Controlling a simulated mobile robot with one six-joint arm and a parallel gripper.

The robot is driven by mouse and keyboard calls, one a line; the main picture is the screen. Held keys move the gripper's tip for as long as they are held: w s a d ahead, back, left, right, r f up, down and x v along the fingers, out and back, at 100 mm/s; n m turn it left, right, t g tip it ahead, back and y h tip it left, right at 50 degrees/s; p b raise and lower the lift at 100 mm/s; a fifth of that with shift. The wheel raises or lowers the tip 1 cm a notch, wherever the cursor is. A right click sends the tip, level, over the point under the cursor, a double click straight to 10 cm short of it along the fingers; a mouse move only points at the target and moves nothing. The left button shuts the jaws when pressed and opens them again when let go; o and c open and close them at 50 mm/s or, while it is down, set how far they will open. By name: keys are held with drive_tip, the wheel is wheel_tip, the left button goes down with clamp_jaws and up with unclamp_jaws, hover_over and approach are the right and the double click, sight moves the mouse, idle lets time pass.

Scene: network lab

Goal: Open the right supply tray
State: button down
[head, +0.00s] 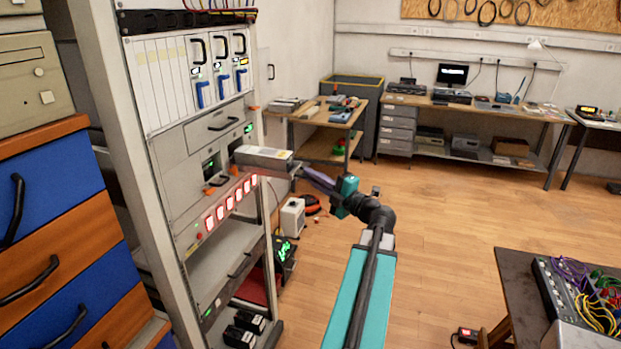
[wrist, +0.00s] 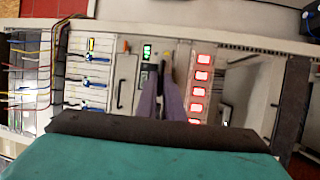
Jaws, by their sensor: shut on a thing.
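The right supply tray (head: 262,157) is a grey box with a pale label on top. In the head view it sticks out of the rack's front, partly drawn out. My gripper (head: 298,169) is at its outer end, shut on its front. In the wrist view my gripper's purple fingers (wrist: 162,80) are close together and hide the part they hold. To the left, another supply tray bay (head: 212,166) has a dark front, a small green display and an orange latch. It looks flush with the rack.
Above the trays are modules with blue handles (head: 203,94) and a grey drawer (head: 213,124). Red-lit switches (head: 221,212) run below. A blue and orange cabinet (head: 55,230) stands left. A table with cables (head: 530,290) stands at lower right. The floor (head: 450,220) between is mostly clear.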

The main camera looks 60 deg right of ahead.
drive_tip(key=shift+d+r, duration=0.2)
drive_tip(key=shift+d, duration=0.05)
drive_tip(key=c, duration=1.9)
unclamp_jaws()
drive_tip(key=shift+w+a+f, duration=0.1)
drive_tip(key=shift+f, duration=0.05)
drive_tip(key=shift+f, duration=0.1)
drive_tip(key=b+v, duration=0.4)
drive_tip(key=v, duration=0.9)
drive_tip(key=shift+s, duration=0.35)
drive_tip(key=shift+a, duration=0.15)
